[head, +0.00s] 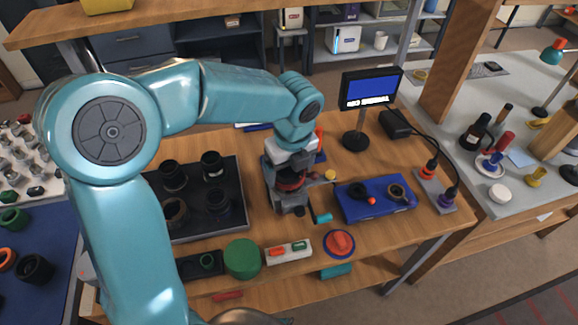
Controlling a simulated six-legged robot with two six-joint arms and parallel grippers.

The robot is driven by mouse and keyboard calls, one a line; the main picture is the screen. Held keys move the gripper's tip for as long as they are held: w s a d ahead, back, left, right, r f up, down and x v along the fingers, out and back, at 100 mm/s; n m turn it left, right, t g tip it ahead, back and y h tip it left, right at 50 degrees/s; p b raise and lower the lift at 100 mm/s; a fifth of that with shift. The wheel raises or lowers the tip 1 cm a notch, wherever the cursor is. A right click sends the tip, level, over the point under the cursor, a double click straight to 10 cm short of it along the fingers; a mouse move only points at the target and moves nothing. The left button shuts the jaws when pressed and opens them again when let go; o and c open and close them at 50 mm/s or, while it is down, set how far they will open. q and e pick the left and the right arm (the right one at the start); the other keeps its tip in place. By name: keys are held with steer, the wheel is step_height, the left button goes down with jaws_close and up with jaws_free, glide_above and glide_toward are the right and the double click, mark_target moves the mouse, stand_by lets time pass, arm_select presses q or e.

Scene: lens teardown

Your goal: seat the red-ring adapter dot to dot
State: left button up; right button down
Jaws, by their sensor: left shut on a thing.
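The adapter sits right at the top of a grey holder (291,201) on the bench. I cannot tell whether it touches what is below it or is seated. The gripper and the small size hide any alignment dots. My right gripper is not in view.
A black tray (235,228) with several dark lens parts stands left of the holder. A monitor (369,90) stands behind.

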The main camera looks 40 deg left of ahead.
arm_select(q)
steer(key=shift+f+b, duration=0.3)
steer(key=shift+f, duration=0.55)
stand_by(1.3)
